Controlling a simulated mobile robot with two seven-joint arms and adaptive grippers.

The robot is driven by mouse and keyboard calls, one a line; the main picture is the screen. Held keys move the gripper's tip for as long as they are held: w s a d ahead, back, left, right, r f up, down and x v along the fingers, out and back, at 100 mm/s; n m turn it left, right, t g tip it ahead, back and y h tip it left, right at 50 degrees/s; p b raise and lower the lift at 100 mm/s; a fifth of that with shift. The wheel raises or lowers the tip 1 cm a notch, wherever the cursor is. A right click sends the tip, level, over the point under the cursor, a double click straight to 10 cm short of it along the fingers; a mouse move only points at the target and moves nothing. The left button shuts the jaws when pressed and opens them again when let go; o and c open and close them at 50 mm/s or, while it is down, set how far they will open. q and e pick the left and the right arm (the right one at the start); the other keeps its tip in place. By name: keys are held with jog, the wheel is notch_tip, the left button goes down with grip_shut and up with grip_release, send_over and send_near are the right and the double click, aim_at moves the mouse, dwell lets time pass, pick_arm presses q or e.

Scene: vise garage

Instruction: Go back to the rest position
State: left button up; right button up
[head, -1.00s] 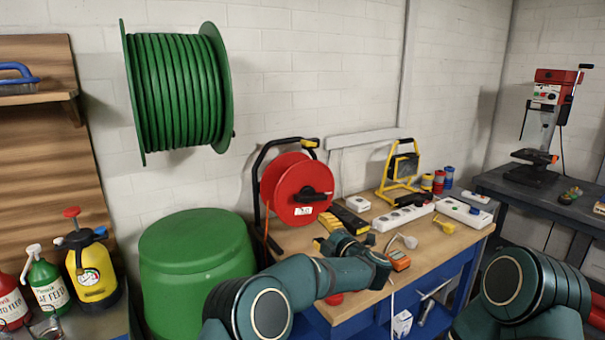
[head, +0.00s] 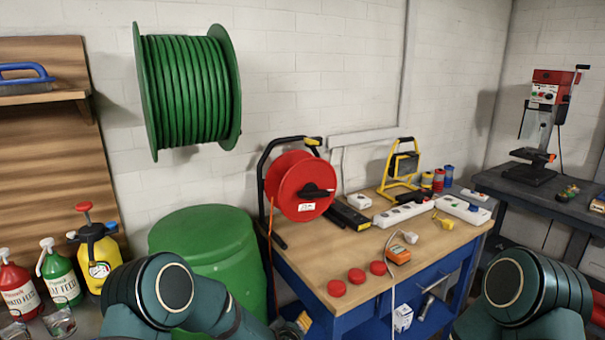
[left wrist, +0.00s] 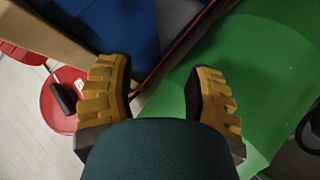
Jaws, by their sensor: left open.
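My left gripper (head: 300,322) shows at the bottom edge of the head view, low in front of the workbench (head: 318,281) and to the right of the green barrel (head: 208,238). In the left wrist view its two yellow ridged fingers (left wrist: 160,95) are spread apart with nothing between them. Beyond them are the blue bench side (left wrist: 115,32) and the green barrel (left wrist: 262,75). My right arm shows at the lower right of the head view; its gripper is out of frame.
Three red discs (head: 357,276) lie near the bench's front edge. An orange device (head: 398,254) with a white cable sits beside them. A red cable reel (head: 292,180), yellow work lamp (head: 402,170) and power strips (head: 404,214) stand behind. Spray bottles (head: 60,272) stand at the left.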

pick_arm(q)
jog(key=s+a+f+m+g, duration=0.1)
jog(key=s+a+f+g, duration=0.1)
jog(key=s, duration=0.8)
jog(key=s+a+f+m+g+h, duration=0.1)
jog(key=s+a+f+m+g, duration=0.1)
jog(key=s, duration=0.8)
jog(key=s+a+f+m+g+h, duration=0.1)
jog(key=s+f+g, duration=0.4)
jog(key=s, duration=0.6)
jog(key=a+m+g, duration=0.1)
jog(key=a, duration=0.1)
jog(key=shift+a, duration=0.3)
jog(key=shift+w, duration=0.1)
